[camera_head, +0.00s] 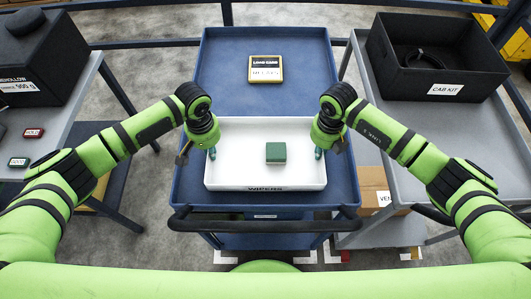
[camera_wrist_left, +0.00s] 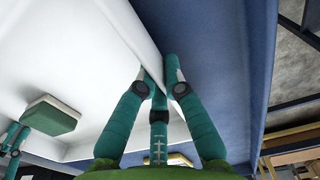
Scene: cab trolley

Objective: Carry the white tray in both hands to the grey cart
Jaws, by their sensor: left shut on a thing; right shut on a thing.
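The white tray (camera_head: 235,175), labelled WIPERS on its front, is over the top of the blue cart (camera_head: 222,85); I cannot tell whether it rests there or is slightly raised. It looks level, and a green block (camera_head: 276,153) sits inside it. My left gripper (camera_head: 198,154) is shut on the tray's left wall; in the left wrist view its teal fingers (camera_wrist_left: 158,80) straddle that wall. My right gripper (camera_head: 329,152) is shut on the right wall. The grey cart (camera_head: 395,135) stands to the right, with a black CAB KIT bin (camera_head: 440,87) at its far end.
A yellow-framed card (camera_head: 266,69) lies on the blue cart beyond the tray. The blue cart's dark handle (camera_head: 265,224) is at the near side. A grey table (camera_head: 60,115) with a black box (camera_head: 38,60) stands left. A cardboard box (camera_head: 373,190) is under the grey cart, whose near top is clear.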

